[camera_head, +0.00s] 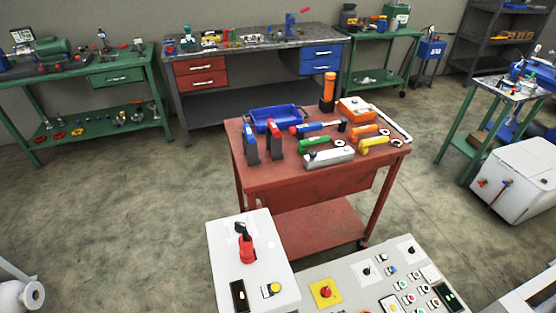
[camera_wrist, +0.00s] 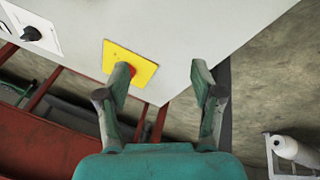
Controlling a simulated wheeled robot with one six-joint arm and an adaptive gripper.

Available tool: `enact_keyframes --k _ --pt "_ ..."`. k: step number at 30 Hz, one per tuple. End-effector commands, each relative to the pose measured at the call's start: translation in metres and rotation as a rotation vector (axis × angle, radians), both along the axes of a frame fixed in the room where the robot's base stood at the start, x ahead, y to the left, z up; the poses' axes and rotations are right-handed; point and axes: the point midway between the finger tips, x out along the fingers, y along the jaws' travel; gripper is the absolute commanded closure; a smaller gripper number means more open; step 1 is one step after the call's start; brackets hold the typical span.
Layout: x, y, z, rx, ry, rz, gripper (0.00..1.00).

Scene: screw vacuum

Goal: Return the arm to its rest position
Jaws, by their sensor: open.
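My gripper (camera_wrist: 163,80) shows in the wrist view with its two green fingers apart and nothing between them. The plate is on a light grey control panel (camera_wrist: 200,30). My arm and gripper are not visible in the head view. I cannot tell whether the fingertip touches the button.
A white box (camera_head: 225,235) with a red-and-black switch stands left of the panel. A red cart (camera_head: 260,178) carries tools and a blue tray (camera_head: 262,122). Workbenches line the back wall. A white cabinet (camera_head: 520,180) stands at the right.

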Motion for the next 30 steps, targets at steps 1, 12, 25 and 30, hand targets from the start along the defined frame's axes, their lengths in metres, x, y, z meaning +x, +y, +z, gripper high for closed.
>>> enact_keyframes --k 1,12,25,30 --pt "-0.019 0.0 -0.001 0.01 -0.028 -0.026 0.33" --pt "-0.117 0.0 0.037 0.121 -0.28 -0.215 0.33" --pt "-0.218 0.0 0.149 0.31 -0.566 -0.4 0.33" --pt "-0.251 0.0 0.209 0.401 -0.673 -0.46 0.33"
